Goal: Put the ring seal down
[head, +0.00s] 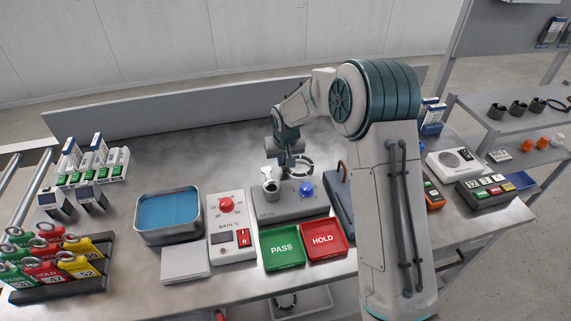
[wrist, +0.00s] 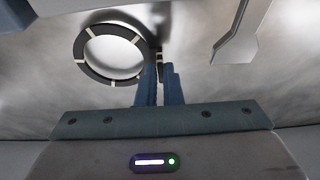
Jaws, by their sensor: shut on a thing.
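The ring seal (wrist: 79,52) is a dark ring with pale marks, seen in the wrist view at the upper left. My gripper (wrist: 159,68) is shut on its right edge, and the ring extends to the left of the fingers. In the head view my gripper (head: 286,166) is above the grey test station (head: 287,210), and the ring seal (head: 303,174) shows beside the fingers. Whether the ring touches anything below is not clear.
A green PASS tray (head: 282,261) and a red HOLD tray (head: 325,253) lie in front of the station. To the left are a bath control box (head: 229,243) and a metal-walled blue bath (head: 168,236). A dark blue case (head: 341,199) stands close on the right, partly behind my arm.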

